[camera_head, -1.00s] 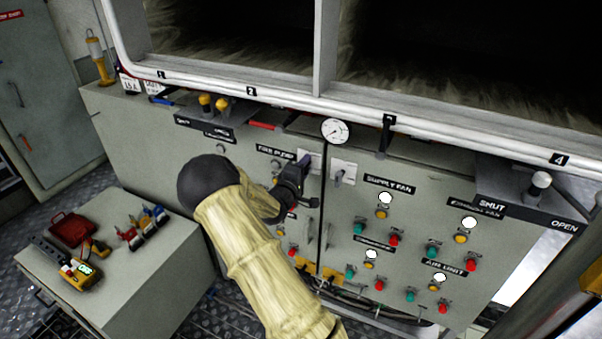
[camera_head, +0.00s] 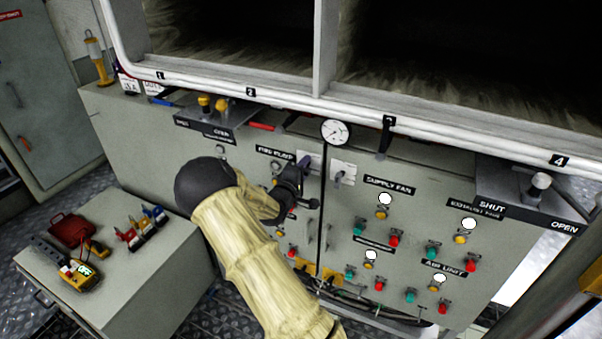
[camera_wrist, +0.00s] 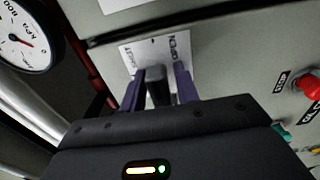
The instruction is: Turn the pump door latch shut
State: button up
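The pump door latch (camera_wrist: 158,88) is a dark handle on a pale plate (camera_wrist: 176,48) with dark lettering, seen close in the wrist view. My gripper (camera_wrist: 160,86) has its two purple-grey fingers on either side of the handle, close against it, and looks shut on it. In the head view my gripper (camera_head: 303,168) is at the left plate (camera_head: 317,160), beside the fire pump label (camera_head: 275,153). My arm and wrist hide part of the panel below and left of it. The latch itself is mostly hidden in the head view.
A second plate with a handle (camera_head: 341,175) sits just right of my gripper. A round gauge (camera_head: 335,131) and a white rail (camera_head: 285,97) are above. Buttons and lamps fill the panel to the right. A low cabinet (camera_head: 163,283) with tools stands at the left.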

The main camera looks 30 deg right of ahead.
jog(key=shift+s+a, duration=0.35)
jog(key=shift+a, duration=0.15)
grip_shut()
jog(key=shift+o, duration=1)
grip_release()
jog(key=b+v, duration=0.3)
jog(key=v, duration=1.4)
jog(key=shift+b, duration=0.3)
jog(key=shift+s+a+f, duration=0.15)
